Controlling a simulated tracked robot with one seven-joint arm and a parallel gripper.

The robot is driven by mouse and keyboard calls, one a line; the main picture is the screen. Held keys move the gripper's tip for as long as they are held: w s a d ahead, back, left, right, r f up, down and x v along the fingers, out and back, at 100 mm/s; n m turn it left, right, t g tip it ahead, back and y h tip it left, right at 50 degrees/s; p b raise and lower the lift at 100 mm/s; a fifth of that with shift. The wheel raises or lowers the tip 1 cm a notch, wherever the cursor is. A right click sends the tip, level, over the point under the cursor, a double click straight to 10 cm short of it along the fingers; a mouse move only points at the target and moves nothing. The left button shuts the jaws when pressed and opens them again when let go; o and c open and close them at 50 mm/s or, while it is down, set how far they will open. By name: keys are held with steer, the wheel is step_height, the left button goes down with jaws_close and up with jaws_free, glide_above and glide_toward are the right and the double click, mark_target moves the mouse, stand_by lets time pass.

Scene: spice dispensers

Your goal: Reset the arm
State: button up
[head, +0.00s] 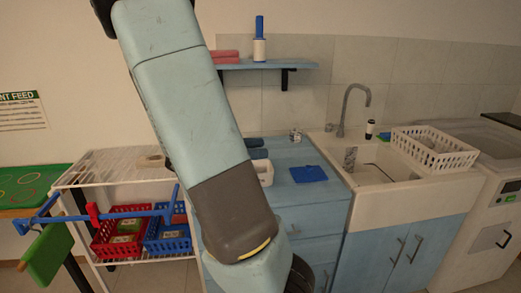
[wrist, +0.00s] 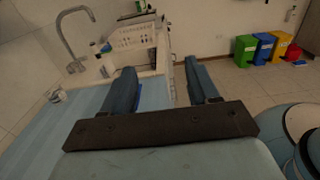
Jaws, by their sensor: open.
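My arm fills the middle of the head view, and its end is hidden below and behind its own links there. My gripper (wrist: 160,88) shows in the wrist view with its two dark blue fingers spread wide apart. Nothing sits between the fingers. The gripper is over or near the edge of the blue counter (wrist: 45,130). I cannot tell its exact height above it.
A sink with a tap (head: 345,110) and a white dish rack (head: 433,150) are at the right. A blue cloth (head: 308,174) lies on the counter. A wire rack at left holds a red basket (head: 108,240) and a blue basket. Coloured bins (wrist: 263,47) stand on open floor.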

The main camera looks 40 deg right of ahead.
steer(key=shift+s+d, duration=0.1)
steer(key=shift+s, duration=0.05)
stand_by(0.3)
steer(key=s+a+f+m+t+y, duration=0.35)
steer(key=a+m+t+y, duration=0.25)
steer(key=a+y, duration=0.3)
steer(key=s+a+r+m+t+y, duration=0.2)
steer(key=a+r+m+t+y, duration=0.3)
steer(key=a+r+t, duration=0.5)
steer(key=a+r, duration=0.1)
steer(key=a, duration=0.4)
steer(key=shift+y, duration=0.4)
